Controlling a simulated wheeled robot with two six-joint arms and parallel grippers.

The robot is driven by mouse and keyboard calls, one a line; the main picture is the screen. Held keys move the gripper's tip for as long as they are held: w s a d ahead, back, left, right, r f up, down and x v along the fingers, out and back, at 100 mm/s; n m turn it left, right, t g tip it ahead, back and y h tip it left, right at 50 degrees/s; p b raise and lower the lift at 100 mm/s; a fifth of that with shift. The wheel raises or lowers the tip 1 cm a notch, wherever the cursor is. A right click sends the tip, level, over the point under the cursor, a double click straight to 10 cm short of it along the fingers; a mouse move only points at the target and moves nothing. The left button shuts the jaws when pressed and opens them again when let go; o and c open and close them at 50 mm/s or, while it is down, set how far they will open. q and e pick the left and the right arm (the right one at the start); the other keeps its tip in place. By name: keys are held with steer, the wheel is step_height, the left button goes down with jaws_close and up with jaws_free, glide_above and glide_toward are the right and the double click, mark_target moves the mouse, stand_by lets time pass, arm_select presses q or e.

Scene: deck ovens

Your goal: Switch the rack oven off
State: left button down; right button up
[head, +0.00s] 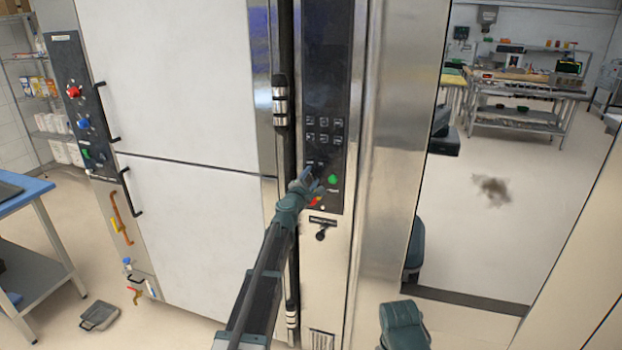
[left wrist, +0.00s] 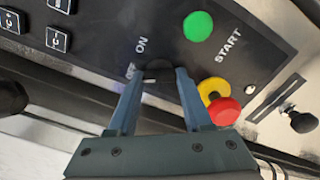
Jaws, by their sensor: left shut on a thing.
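The rack oven's black control panel (head: 322,100) stands upright in the middle of the head view. My left gripper (head: 308,178) reaches its lower part. In the left wrist view my left gripper (left wrist: 154,76) is shut on a small black switch knob (left wrist: 158,72), with a finger on each side. The word ON is printed beside the knob; a second label is mostly hidden by a finger. Which way the knob points is not clear. Next to it are a green START button (left wrist: 198,26) and a red emergency button (left wrist: 222,111) with a yellow part.
Several square buttons (head: 324,130) sit above the knob on the panel. A black key-like fitting (head: 321,234) is below it. A large white double-door unit (head: 190,110) with its own red and blue controls stands left. Open floor (head: 500,230) lies right, beyond the steel edge.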

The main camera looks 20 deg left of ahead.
arm_select(q)
steer(key=shift+c, duration=1.6)
jaws_free()
steer(key=shift+s, duration=0.1)
steer(key=s, duration=1.3)
steer(key=shift+s+a, duration=0.25)
steer(key=shift+s, duration=0.1)
